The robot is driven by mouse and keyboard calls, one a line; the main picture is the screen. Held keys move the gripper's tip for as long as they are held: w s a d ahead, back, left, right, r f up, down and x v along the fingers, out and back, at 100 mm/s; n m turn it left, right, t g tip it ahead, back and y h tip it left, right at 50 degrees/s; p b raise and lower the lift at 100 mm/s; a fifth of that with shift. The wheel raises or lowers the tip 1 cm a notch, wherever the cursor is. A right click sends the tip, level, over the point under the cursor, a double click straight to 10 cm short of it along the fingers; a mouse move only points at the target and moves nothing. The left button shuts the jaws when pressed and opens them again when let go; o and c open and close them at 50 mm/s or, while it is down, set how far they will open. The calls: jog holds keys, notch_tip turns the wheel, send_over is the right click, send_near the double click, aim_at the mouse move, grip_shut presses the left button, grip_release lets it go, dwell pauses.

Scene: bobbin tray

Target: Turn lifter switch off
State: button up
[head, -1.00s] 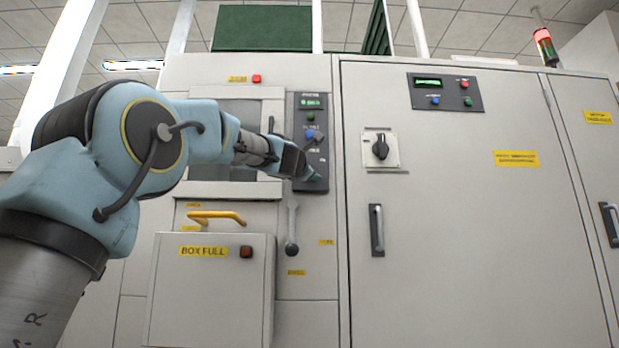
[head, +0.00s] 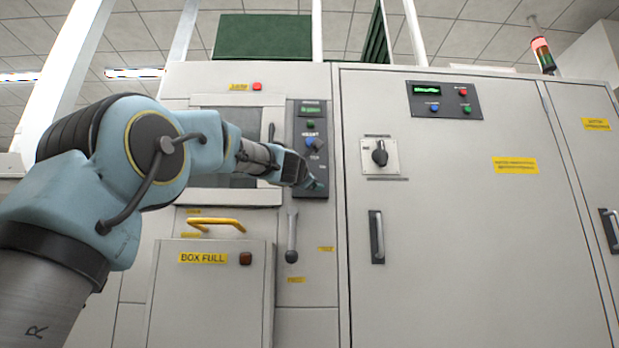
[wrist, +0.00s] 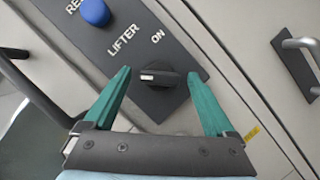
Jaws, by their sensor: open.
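The lifter switch (wrist: 158,77) is a black rotary knob with a white mark at its left end in the wrist view. It sits on the dark control panel (wrist: 110,47), below the words LIFTER and ON. My gripper (wrist: 159,73) is open, with one teal finger on each side of the knob; I cannot tell whether either touches it. In the head view my gripper (head: 315,184) is at the lower part of the narrow panel (head: 311,108) and hides the switch.
A blue button (wrist: 95,12) is higher on the panel. A lever (head: 291,238) hangs below it. A yellow handle (head: 216,224) tops the BOX FULL box to the left. A cabinet with another rotary switch (head: 380,154) and a door handle (head: 376,237) stands right.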

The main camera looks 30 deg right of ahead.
jog(key=shift+s+a, duration=0.1)
jog(key=b+v, duration=0.5)
jog(key=v, duration=0.5)
jog(key=shift+s+a, duration=0.15)
jog(key=shift+a, duration=0.05)
jog(key=shift+f, duration=0.15)
